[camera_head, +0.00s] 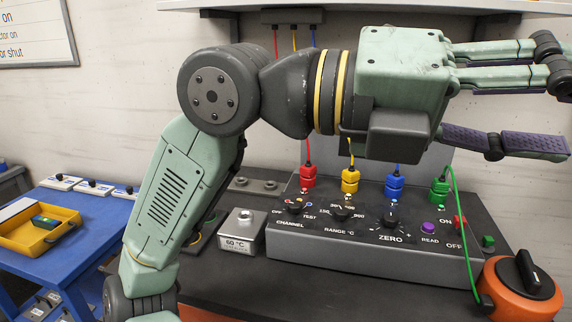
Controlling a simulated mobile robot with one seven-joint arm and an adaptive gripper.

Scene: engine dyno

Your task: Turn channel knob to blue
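The knob's pointer direction is too small to tell. My gripper (552,108) is at the upper right, in the air above and to the right of the box. Its fingers are spread apart and empty, pointing right, far from the channel knob. My arm covers part of the wall behind.
Red (307,178), yellow (350,181), blue (394,183) and green (438,190) plugs with cables stand along the box's back. A range knob (341,213) and zero knob (391,221) sit right of the channel knob. A 60 °C block (241,231) stands left; an orange unit (516,299) right.

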